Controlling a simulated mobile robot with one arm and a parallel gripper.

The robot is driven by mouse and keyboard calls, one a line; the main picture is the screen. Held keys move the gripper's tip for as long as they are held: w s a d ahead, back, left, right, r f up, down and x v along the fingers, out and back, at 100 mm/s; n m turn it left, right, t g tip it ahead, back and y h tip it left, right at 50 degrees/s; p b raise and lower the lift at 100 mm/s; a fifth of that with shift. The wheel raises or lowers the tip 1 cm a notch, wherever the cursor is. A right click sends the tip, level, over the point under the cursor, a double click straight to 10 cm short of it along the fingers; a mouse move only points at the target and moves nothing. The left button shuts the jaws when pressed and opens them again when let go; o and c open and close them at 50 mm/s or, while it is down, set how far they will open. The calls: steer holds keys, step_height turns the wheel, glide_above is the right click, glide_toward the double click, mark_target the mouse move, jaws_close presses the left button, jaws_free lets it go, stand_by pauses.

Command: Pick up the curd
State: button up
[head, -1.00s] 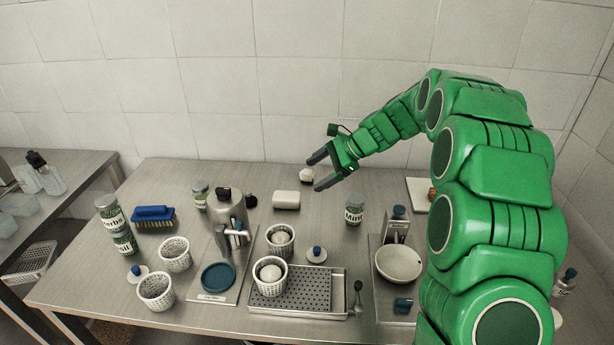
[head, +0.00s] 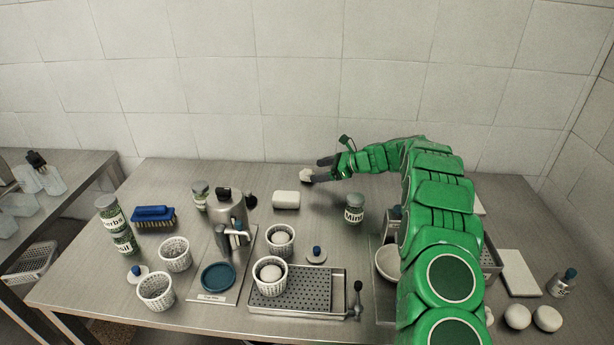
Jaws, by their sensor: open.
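A small off-white lump, which looks like the curd (head: 307,173), sits at the back of the metal table. My gripper (head: 316,170) is low at the back of the table, pointing left with its dark fingers apart. The lump is right at the fingertips, partly hidden by the near finger. I cannot tell whether the fingers touch it. Another white ball (head: 271,273) sits in a perforated basket (head: 270,287) on the drain tray.
A white block (head: 286,200) lies just front-left of my gripper. A mint jar (head: 354,208) stands in front of my forearm. Two white balls (head: 518,317) lie at the front right beside a white board (head: 519,272). A metal canister (head: 228,207) stands left of centre.

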mark_target(303, 173)
steer(key=shift+w+d+f+m, duration=0.2)
steer(key=shift+w+f+m, duration=0.2)
steer(key=shift+w+f, duration=0.6)
steer(key=shift+f, duration=0.15)
steer(key=shift+x, duration=1.1)
steer(key=shift+a+r+x, duration=0.1)
steer(key=shift+r+x, duration=0.1)
steer(key=shift+x, duration=0.7)
steer(key=shift+a+r+x, duration=0.1)
steer(key=shift+r+x, duration=0.1)
steer(key=shift+x, duration=0.75)
steer(key=shift+a+r+x, duration=0.1)
steer(key=shift+r+x, duration=0.1)
steer(key=shift+x, duration=0.7)
steer(key=shift+c, duration=0.2)
steer(key=c, duration=1)
